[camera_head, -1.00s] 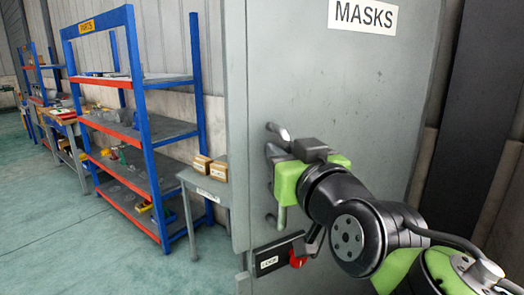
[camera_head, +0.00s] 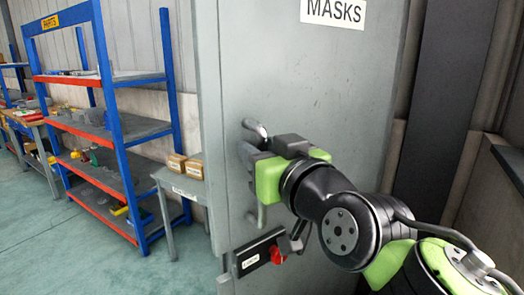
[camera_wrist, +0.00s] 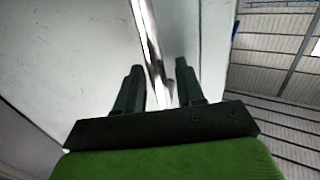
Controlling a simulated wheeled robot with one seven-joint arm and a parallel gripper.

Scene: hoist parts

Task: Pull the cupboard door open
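The grey cupboard door (camera_head: 300,95) has a MASKS label (camera_head: 333,12) near its top and looks closed. Its upright bar handle (camera_head: 254,128) is near the door's left edge, partly hidden by my gripper. My gripper (camera_head: 252,152) is at the handle's upper part. In the wrist view the shiny handle (camera_wrist: 150,38) runs between the two dark fingers of my gripper (camera_wrist: 157,78). The fingers stand apart, with a gap visible beside the bar, so I see no firm grip.
A black box with a red knob (camera_head: 262,252) sits on the cupboard below the handle. A small grey table (camera_head: 178,184) with cartons (camera_head: 185,166) stands left of the cupboard, beside a blue and red shelf rack (camera_head: 115,140). Green floor (camera_head: 50,245) is clear at front left.

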